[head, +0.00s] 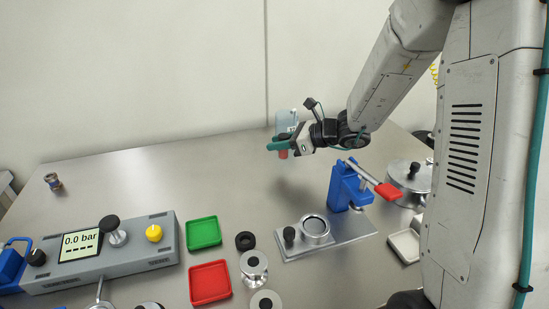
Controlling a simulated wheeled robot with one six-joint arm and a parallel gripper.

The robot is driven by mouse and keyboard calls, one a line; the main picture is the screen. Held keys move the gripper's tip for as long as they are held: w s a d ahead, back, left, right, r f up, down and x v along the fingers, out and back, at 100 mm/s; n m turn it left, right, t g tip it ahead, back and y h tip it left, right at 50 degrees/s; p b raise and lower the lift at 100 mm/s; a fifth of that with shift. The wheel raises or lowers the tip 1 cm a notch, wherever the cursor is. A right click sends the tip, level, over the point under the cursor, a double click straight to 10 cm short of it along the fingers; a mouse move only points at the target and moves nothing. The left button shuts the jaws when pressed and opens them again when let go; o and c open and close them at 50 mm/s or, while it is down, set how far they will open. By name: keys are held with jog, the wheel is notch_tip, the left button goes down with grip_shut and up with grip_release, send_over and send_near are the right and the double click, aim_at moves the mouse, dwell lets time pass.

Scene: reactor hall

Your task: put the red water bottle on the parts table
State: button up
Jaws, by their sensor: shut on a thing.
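My gripper (277,144), with green fingers, is at the upper middle of the head view, above the far part of a broad grey metal table (140,180). It is shut on the red water bottle (283,154). A small red part of the bottle shows just below the fingers, and a pale, see-through part shows above them. The fingers hide its middle. The bottle looks about upright. I cannot tell its exact height above the table, or whether this table is the parts table.
A blue press with a red handle (388,191) stands right of centre, near a round metal pot (410,180). A green tray (204,232), a red tray (210,283) and a grey pressure console (130,255) stand at the front. A small can (53,181) is far left. The back middle is clear.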

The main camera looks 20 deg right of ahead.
aim_at(281, 153)
jog(key=shift+f, duration=1.95)
jog(key=shift+f, duration=0.15)
jog(key=o, duration=1)
jog(key=shift+c, duration=0.2)
jog(key=shift+s+d+r, duration=0.15)
jog(key=shift+d+r, duration=0.05)
jog(key=shift+r, duration=0.05)
jog(key=v, duration=1.1)
jog(key=shift+s+d, duration=0.15)
jog(key=shift+d, duration=0.05)
